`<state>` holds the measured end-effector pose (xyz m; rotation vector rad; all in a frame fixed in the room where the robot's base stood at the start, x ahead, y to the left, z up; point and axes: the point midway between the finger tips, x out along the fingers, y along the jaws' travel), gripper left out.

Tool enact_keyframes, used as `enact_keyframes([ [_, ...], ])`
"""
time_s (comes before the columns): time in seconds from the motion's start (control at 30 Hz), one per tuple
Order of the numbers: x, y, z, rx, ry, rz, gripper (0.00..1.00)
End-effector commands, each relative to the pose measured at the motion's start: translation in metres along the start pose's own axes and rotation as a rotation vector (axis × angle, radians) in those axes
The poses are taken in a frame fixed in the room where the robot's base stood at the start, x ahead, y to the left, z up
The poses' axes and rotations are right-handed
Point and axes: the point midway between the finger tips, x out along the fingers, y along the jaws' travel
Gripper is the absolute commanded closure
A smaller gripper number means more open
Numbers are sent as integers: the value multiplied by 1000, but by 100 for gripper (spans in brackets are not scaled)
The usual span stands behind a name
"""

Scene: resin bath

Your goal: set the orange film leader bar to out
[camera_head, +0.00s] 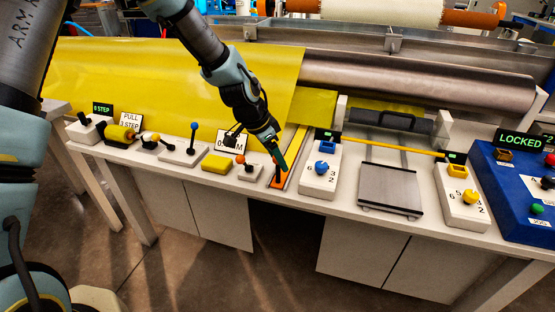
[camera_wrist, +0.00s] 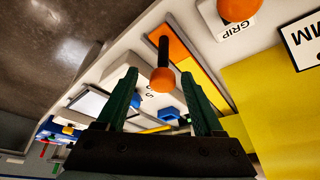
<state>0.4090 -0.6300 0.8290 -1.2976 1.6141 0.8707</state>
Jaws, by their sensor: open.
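The orange film leader bar shows in the wrist view as a flat orange plate (camera_wrist: 178,48) with a black stem and an orange ball knob (camera_wrist: 163,80). I cannot tell whether either finger touches the knob.
An orange-knobbed lever marked GRIP (camera_wrist: 237,25) stands close on one side, with a yellow block (camera_head: 217,164) beyond. A white box with a blue knob (camera_head: 320,168) stands close on the right. A yellow film sheet (camera_head: 160,85) hangs behind.

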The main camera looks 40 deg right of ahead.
Motion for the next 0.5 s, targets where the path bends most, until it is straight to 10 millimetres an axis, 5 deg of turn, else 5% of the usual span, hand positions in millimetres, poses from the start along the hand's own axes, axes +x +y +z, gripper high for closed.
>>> enact_keyframes([
  [0.5,-89,-1,1,-1,0,-3,31],
])
